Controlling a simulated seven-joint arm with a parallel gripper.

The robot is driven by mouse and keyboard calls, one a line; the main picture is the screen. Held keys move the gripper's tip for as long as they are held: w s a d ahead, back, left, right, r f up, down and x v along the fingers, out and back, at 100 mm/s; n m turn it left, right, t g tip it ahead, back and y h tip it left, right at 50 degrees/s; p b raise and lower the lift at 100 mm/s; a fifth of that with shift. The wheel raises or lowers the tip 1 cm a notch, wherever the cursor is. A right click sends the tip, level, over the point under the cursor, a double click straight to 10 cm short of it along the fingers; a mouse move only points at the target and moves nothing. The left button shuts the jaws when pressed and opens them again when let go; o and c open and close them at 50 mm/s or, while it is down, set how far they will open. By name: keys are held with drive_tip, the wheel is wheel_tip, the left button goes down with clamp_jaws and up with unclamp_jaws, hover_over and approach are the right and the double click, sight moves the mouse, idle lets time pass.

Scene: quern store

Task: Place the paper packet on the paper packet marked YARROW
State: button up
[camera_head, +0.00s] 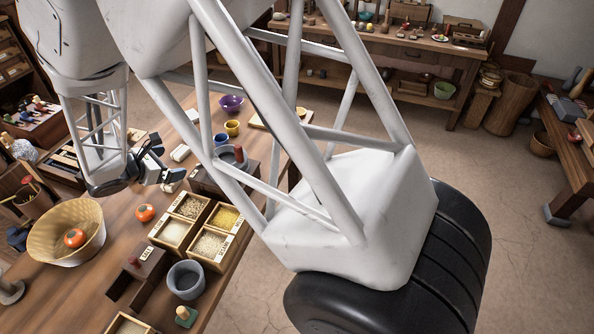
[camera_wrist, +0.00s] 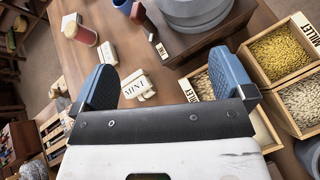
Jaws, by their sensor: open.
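My gripper (camera_wrist: 168,76) is open, its two blue-grey fingers apart and nothing held. In the head view my gripper (camera_head: 158,172) hangs low over the wooden table. A white paper packet marked MINT (camera_wrist: 136,84) lies on the table in the wrist view, showing between the fingers nearer the left one; it seems to rest on or against another pale packet. A second packet (camera_wrist: 108,54) lies farther off, and a pale one (camera_wrist: 70,22) lies near the top left. I cannot read YARROW on any packet. A packet (camera_head: 180,152) also shows in the head view.
Grain trays (camera_wrist: 281,56), one labelled MILLET, stand at the right in the wrist view. A grey stone quern (camera_wrist: 192,10) is at the top. In the head view a basket (camera_head: 62,243) and an orange-red item (camera_head: 145,212) are near.

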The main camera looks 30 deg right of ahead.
drive_tip(key=s+d+r+m+g+y, duration=0.45)
drive_tip(key=s+d+r+m, duration=0.75)
drive_tip(key=s+d, duration=0.4)
drive_tip(key=s+d+r+m+y, duration=0.1)
drive_tip(key=s+d+r+m, duration=0.1)
drive_tip(key=s, duration=0.4)
drive_tip(key=s+d+r+m+y, duration=0.2)
drive_tip(key=s+r+m, duration=0.1)
drive_tip(key=s, duration=0.4)
drive_tip(key=s+d+r+m+t+y, duration=0.1)
drive_tip(key=s+d+r+m+y, duration=0.1)
drive_tip(key=s+m, duration=0.2)
drive_tip(key=s, duration=0.3)
drive_tip(key=shift+r, duration=0.2)
